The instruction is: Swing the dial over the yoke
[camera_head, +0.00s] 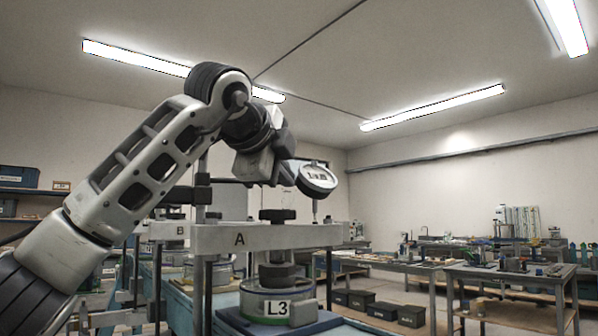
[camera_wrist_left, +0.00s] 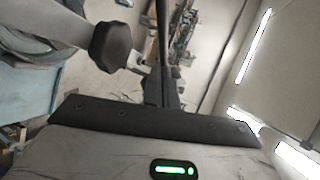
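The dial (camera_head: 318,179), a round gauge with a pale face, hangs tilted above the right part of the yoke (camera_head: 218,240), a pale crossbar marked A. A thin stem reaches down from the dial towards the bar. My left gripper (camera_head: 287,172) is just left of the dial, at its height; whether it touches the dial or its arm is hidden. In the left wrist view the narrow dark fingers (camera_wrist_left: 165,95) look close together, in line with a dark rod (camera_wrist_left: 162,30). The yoke's black knob (camera_wrist_left: 111,46) shows there too. My right gripper is not in view.
A pot marked L3 (camera_head: 262,304) stands under the yoke on a blue surface. A second crossbar marked B (camera_head: 166,231) is behind at the left. Benches with tools (camera_head: 510,272) stand to the right, with dark boxes (camera_head: 382,311) near them.

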